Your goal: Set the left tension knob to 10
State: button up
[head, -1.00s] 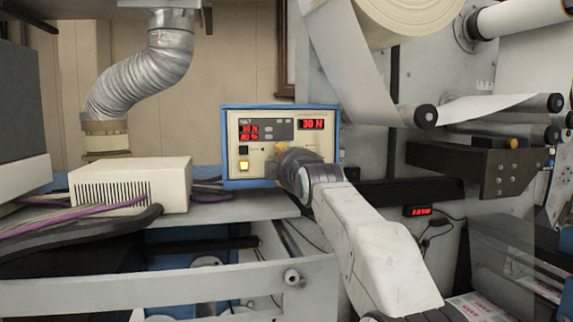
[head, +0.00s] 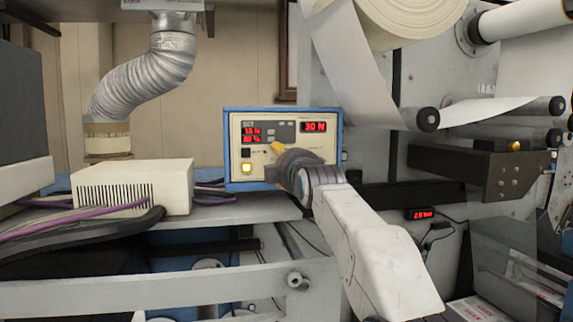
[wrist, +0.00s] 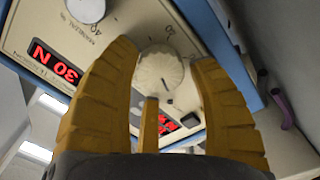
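The control box (head: 233,150) with a blue frame and cream front stands in the middle of the head view. In the wrist view the panel looks turned nearly upside down. A second cream knob (wrist: 86,9) is at the top left. The upper small red readout (head: 252,131) looks like 15 N, but is blurred.
The larger display (head: 314,127) reads 30 N. A vented white box (head: 130,187) stands to the left. A paper web and rollers (head: 427,119) are to the right.

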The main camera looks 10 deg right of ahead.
jog(key=shift+o, duration=0.9)
jog(key=shift+w+d+f, duration=0.1)
jog(key=shift+d+f, duration=0.05)
jog(key=shift+d, duration=0.05)
jog(key=shift+s, duration=0.25)
jog(key=s, duration=1.1)
jog(key=shift+s, duration=0.3)
